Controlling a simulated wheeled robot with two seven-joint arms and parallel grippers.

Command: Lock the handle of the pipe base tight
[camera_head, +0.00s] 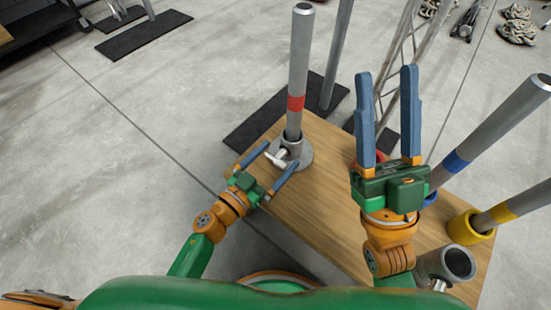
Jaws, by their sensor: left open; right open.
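A grey metal pipe with a red band (298,70) stands nearly upright in a round metal pipe base (302,155) at the far left corner of the wooden table. A small light handle (277,159) sticks out from the base's left side. My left gripper (281,163) is open, with its blue fingers on either side of the handle area; whether they touch it cannot be told. My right gripper (388,75) is open and empty, raised over the table's right part with its fingers pointing away from me.
The wooden table (325,205) is bare in its middle. At its right stand a pipe with a blue band (490,125), a pipe in a yellow base (468,227) and an empty metal base (458,263).

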